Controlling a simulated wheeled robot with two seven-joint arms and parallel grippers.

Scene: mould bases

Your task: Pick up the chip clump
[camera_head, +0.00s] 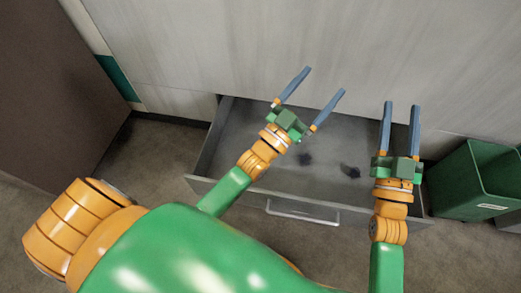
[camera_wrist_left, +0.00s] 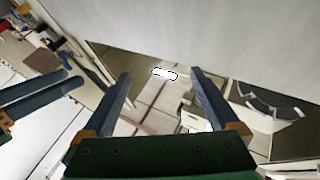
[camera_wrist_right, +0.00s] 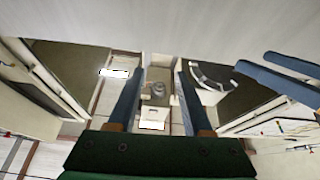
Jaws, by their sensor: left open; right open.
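Two small dark clumps lie on the floor of an open grey drawer (camera_head: 268,178) in the head view. One clump (camera_head: 305,158) is left of the other clump (camera_head: 350,171); I cannot tell which is the chip clump. My left gripper (camera_head: 324,81) is open and empty, raised above the drawer's back, its fingers pointing away from me. My right gripper (camera_head: 402,105) is open and empty over the drawer's right end. The left wrist view shows the open left fingers (camera_wrist_left: 160,75), and the right wrist view the open right fingers (camera_wrist_right: 160,75); neither shows a clump.
A green bin (camera_head: 465,185) stands on the floor just right of the drawer. The drawer's handle (camera_head: 302,213) faces me. A pale cabinet front (camera_head: 200,45) rises behind the drawer. A dark brown panel (camera_head: 45,85) stands at the left. Carpet lies in front.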

